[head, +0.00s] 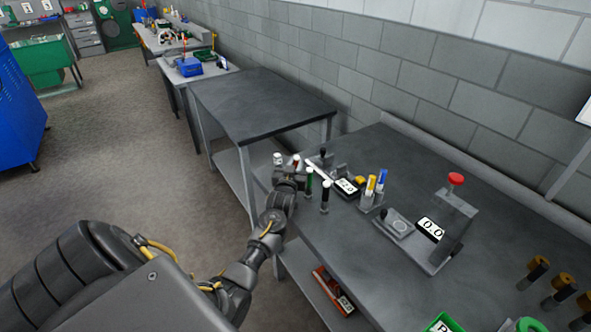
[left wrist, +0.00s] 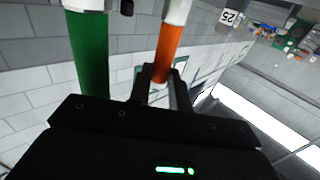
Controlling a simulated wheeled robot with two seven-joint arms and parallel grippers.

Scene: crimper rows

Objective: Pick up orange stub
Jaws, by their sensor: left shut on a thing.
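The orange stub (left wrist: 168,48), with a white upper part, stands between the fingers of my left gripper (left wrist: 163,78) in the left wrist view. The gripper is shut on its orange part. In the head view the left gripper (head: 292,180) is at the near left edge of the workbench. The stub (head: 296,162) shows there only as a small reddish piece with a white top behind the gripper, which hides its lower part. A green stub (left wrist: 88,50) stands close beside it and also shows in the head view (head: 309,178). My right gripper is not in view.
A black stub with a white top (head: 325,195) stands right of the gripper. A holder with yellow and blue pens (head: 371,190) and a press with a red knob (head: 455,200) stand farther right. A bare table (head: 262,100) stands beyond the workbench (head: 350,245).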

